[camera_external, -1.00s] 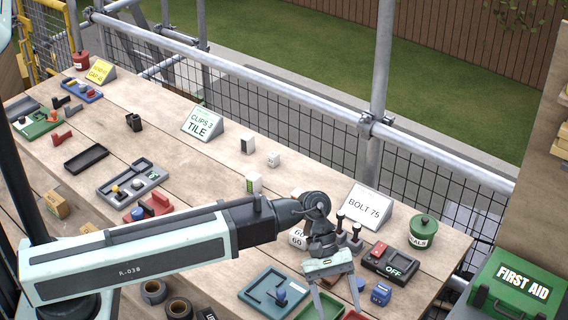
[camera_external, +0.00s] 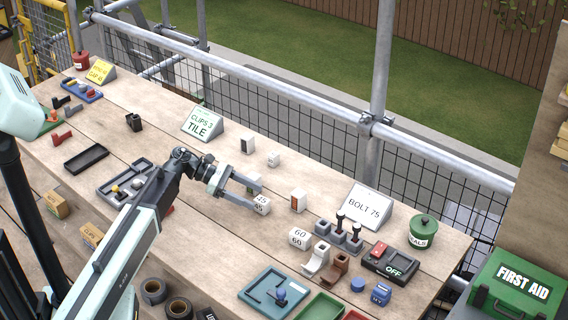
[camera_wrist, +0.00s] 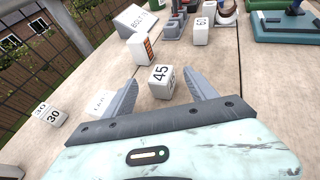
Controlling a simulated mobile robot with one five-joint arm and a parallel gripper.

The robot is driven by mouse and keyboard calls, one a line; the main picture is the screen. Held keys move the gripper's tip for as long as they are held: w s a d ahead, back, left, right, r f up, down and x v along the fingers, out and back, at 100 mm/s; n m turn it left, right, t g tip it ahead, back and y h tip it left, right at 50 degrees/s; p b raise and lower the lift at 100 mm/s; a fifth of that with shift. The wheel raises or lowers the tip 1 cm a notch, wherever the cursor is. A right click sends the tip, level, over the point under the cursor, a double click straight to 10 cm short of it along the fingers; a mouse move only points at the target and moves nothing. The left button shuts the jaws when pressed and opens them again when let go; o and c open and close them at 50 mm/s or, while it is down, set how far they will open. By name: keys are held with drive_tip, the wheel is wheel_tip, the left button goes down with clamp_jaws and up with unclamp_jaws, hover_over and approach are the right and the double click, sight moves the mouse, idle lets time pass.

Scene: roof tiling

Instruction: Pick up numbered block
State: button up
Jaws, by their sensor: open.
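A white block marked 45 (camera_external: 262,206) stands on the wooden bench; it also shows in the wrist view (camera_wrist: 161,84) between and just ahead of the fingertips. My gripper (camera_external: 254,195) is open, with its fingers reaching toward the 45 block; it also shows in the wrist view (camera_wrist: 162,92). I cannot tell whether a finger touches the block. A block marked 60 (camera_external: 299,238) stands to the right. A block marked 30 (camera_wrist: 52,116) lies left of the gripper in the wrist view. Another white block (camera_wrist: 101,102) is partly hidden by the left finger.
A white block with an orange panel (camera_external: 299,200) stands close by on the right. The BOLT 75 sign (camera_external: 366,206), a lever unit (camera_external: 340,236) and a switch box (camera_external: 390,264) stand farther right. A grey tray (camera_external: 118,184) lies left. Railing and mesh border the bench's back.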

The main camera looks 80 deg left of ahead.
sight(269, 204)
drive_tip(key=b+x, duration=0.2)
drive_tip(key=x, duration=0.5)
drive_tip(key=shift+w+d+f, duration=0.1)
drive_tip(key=shift+d+f, duration=0.05)
drive_tip(key=shift+d, duration=0.05)
clamp_jaws()
